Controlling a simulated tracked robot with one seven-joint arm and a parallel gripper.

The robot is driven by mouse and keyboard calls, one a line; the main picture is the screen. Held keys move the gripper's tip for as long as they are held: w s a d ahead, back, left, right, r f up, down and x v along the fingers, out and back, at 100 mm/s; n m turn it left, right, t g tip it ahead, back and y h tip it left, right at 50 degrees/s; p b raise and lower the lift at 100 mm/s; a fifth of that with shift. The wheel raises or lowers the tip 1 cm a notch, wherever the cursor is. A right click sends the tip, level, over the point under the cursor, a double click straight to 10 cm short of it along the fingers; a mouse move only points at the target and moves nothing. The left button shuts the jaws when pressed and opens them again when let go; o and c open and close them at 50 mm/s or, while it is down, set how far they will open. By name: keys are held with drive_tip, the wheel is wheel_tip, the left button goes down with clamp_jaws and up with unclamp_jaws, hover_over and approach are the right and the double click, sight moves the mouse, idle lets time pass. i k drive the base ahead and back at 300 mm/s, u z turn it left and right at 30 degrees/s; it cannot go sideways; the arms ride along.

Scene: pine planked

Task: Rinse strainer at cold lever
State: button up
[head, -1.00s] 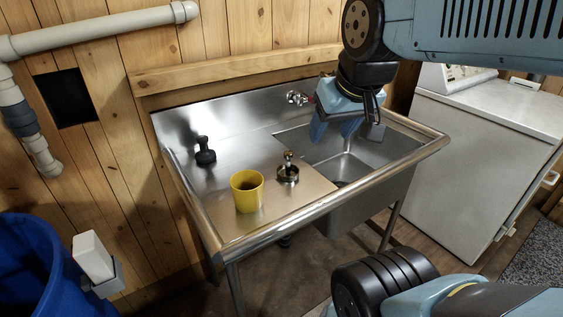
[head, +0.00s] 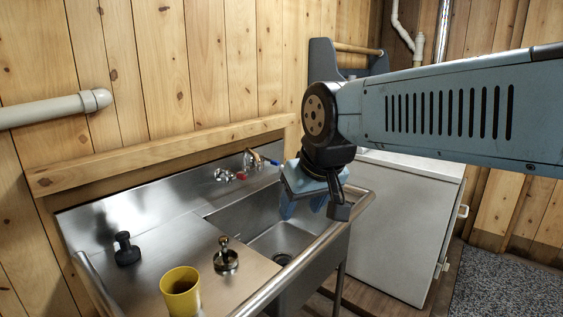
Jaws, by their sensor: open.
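The strainer (head: 226,257), a metal basket with an upright knob, stands on the flat steel drainboard left of the basin. The cold lever (head: 272,161) looks blue and sits at the right of the wall tap (head: 253,158); a red part (head: 242,175) shows to its left. The sink basin (head: 255,228) has a dark drain hole (head: 282,259). My gripper (head: 303,207) is open, pointing down by the basin's right side, right of the strainer and in front of the tap. I see nothing between its blue fingers, though the wrist partly hides them.
A yellow cup (head: 180,289) stands in front of the strainer, and a black knobbed object (head: 126,248) stands at its left. A rounded steel rail (head: 300,262) edges the sink. A white appliance (head: 395,225) is at the right, with a grey wooden-handled caddy (head: 322,62) behind my arm.

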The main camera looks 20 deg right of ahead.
sight(273, 162)
drive_tip(key=z, duration=0.55)
drive_tip(key=i, duration=0.95)
drive_tip(key=z, duration=0.3)
